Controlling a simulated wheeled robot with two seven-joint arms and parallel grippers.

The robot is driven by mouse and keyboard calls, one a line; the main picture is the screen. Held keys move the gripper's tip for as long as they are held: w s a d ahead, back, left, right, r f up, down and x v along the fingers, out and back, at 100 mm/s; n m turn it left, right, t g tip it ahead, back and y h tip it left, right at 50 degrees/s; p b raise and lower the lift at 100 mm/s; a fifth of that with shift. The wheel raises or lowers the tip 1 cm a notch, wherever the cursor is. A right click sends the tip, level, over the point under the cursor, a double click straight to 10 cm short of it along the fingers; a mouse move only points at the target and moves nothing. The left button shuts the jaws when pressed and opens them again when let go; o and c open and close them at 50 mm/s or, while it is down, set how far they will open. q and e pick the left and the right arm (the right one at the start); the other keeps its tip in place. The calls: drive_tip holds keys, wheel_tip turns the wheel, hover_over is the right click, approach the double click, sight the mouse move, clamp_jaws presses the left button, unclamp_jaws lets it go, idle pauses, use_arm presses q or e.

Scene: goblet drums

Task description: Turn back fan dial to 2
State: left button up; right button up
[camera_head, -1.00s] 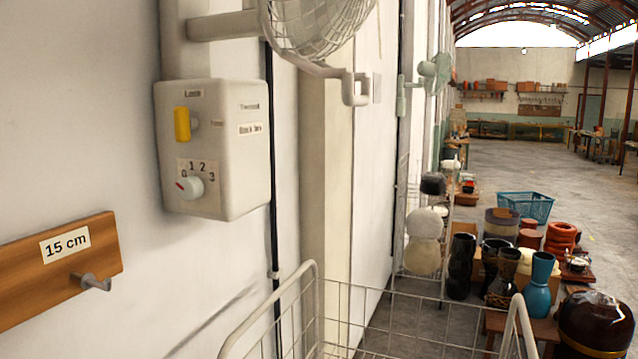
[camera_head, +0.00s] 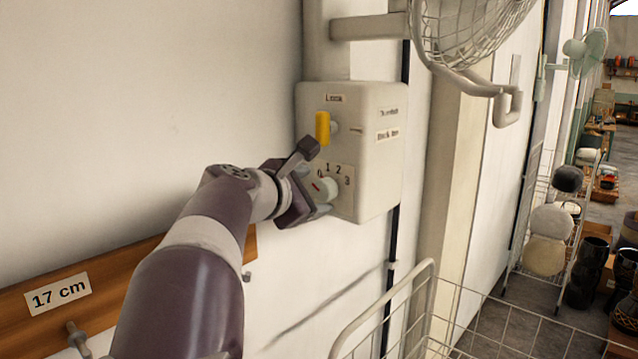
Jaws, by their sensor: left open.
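The fan dial (camera_head: 328,189) is a pale round knob with a red mark, low on the front of a cream control box (camera_head: 370,150) on the wall. Numbers 0, 1, 2 and 3 are printed around it. The red mark points up and left, close to the 0. My left gripper (camera_head: 315,180) is open at the dial, one finger above it and the other below left. I cannot tell whether the fingers touch it. My right gripper is not in view.
A yellow switch (camera_head: 322,127) sits just above the upper finger. A wire-cage fan (camera_head: 470,35) hangs above right. A wooden board (camera_head: 130,280) with a "17 cm" label and metal hooks is on the wall below. A white wire basket (camera_head: 430,300) stands at lower right.

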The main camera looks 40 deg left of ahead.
sight(321, 193)
use_arm(q)
drive_tip(key=shift+x, duration=1.7)
drive_tip(key=shift+d, duration=0.1)
drive_tip(key=c, duration=1.1)
drive_tip(key=shift+o, duration=0.3)
drive_tip(key=shift+f+b, duration=0.2)
drive_tip(key=shift+b, duration=0.15)
drive_tip(key=m+t+y+b, duration=0.1)
drive_tip(key=m+b, duration=0.3)
drive_tip(key=b, duration=0.3)
drive_tip(key=m+t+b, duration=0.1)
drive_tip(key=m+b, duration=0.3)
drive_tip(key=b, duration=0.3)
drive_tip(key=f+m+t+y+b, duration=0.1)
drive_tip(key=m+b, duration=0.3)
drive_tip(key=b, duration=0.4)
drive_tip(key=shift+m+t+y, duration=0.3)
drive_tip(key=shift+t, duration=0.3)
drive_tip(key=shift+r+m+t+b, duration=0.2)
drive_tip(key=shift+m+t+b, duration=0.1)
drive_tip(key=shift+m+b, duration=0.65)
drive_tip(key=o, duration=1)
drive_tip(key=shift+r, duration=0.1)
drive_tip(key=shift+o, duration=0.2)
drive_tip(key=shift+d, duration=0.1)
